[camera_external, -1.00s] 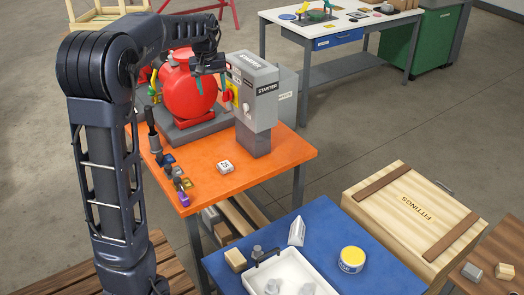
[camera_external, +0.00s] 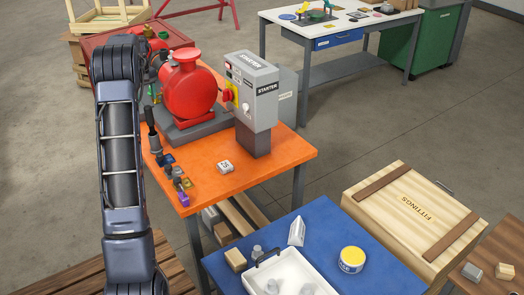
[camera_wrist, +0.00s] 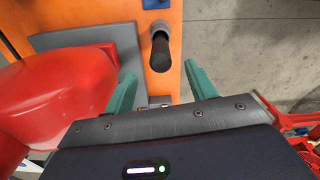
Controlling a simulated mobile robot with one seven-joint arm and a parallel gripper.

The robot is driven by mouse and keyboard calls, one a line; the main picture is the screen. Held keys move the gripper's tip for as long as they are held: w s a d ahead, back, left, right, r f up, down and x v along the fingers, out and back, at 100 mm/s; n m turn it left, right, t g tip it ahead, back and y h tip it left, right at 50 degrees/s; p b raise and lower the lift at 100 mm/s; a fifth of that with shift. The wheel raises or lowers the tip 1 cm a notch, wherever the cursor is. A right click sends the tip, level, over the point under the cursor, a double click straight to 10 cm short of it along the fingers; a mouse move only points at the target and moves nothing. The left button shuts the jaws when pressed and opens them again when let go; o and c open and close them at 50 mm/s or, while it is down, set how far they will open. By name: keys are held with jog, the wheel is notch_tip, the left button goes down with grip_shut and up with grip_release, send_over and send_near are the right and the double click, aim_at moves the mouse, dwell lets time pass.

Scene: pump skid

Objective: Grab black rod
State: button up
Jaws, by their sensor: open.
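The black rod (camera_external: 150,118) stands at the left edge of the orange table, to the left of the red pump, in the external view. In the wrist view the black rod (camera_wrist: 160,50) shows near the top centre, rising from a grey base piece. My gripper (camera_wrist: 162,74) is open, with its two teal fingers apart and nothing visible between them. The rod appears beyond the fingertips, between their lines. I cannot tell the remaining depth gap. In the external view my own arm hides the gripper.
The red pump (camera_external: 188,90) on its grey plinth stands close beside the rod; it also fills the left of the wrist view (camera_wrist: 60,95). The grey starter box (camera_external: 254,90) is farther right. Several small coloured pieces (camera_external: 177,172) line the front left edge of the orange table (camera_external: 260,175).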

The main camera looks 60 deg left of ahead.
aim_at(148, 107)
notch_tip(148, 107, down, 6)
jog(key=shift+r, duration=0.1)
jog(key=f, duration=0.5)
jog(key=shift+a, duration=0.25)
jog(key=shift+r, duration=0.1)
jog(key=shift+c, duration=0.5)
grip_shut()
